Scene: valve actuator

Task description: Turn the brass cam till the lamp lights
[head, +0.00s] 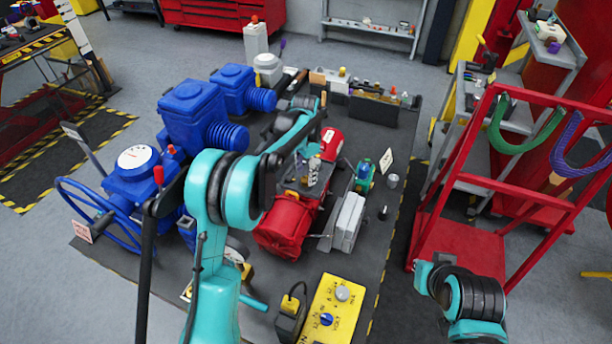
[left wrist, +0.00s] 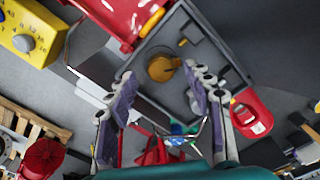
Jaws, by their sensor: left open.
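The brass cam (left wrist: 163,68) is a round disc inside a grey open-topped box (left wrist: 222,42) in the left wrist view. This box sits on the red actuator (head: 285,225), which also shows at the top of the left wrist view (left wrist: 112,18). My left gripper (left wrist: 160,75) is open, its two purple-grey fingers spread on either side of the cam in the picture. No contact with the cam is visible. In the head view the left arm reaches over the actuator and the cam cannot be made out. I cannot identify the lamp. My right gripper is out of view.
Blue valve machinery (head: 195,110) stands left of the arm. A yellow control box (head: 333,308) with knobs is at the front, and a red trolley frame (head: 465,240) at the right. Small items and a grey case (head: 348,222) lie beside the actuator.

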